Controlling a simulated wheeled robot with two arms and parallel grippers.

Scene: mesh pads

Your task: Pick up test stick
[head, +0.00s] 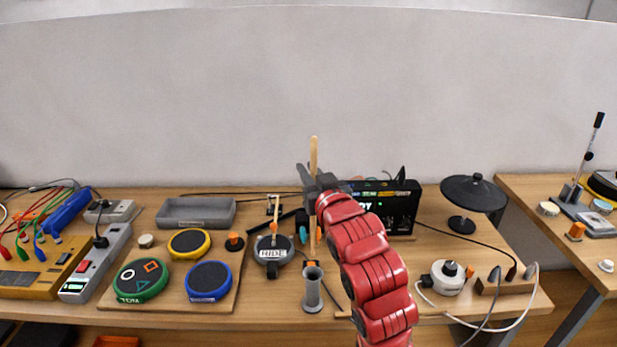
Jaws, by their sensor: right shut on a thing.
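The test stick (314,155) is a thin, light wooden stick, held upright above the table. My right gripper (312,183) is shut on it near its middle, and its red arm comes in from the lower right. The stick's lower end hangs above or behind a grey cup-like holder (312,288) on the table; I cannot tell the exact gap. My left gripper is not in view.
Green (140,281), yellow (189,243) and blue (208,281) pads sit on a wooden board, with a RIDE pad (273,250) beside it. A grey tray (196,212), a black display box (397,207) and a black cymbal-like disc (473,193) stand around. Cables cross the right side.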

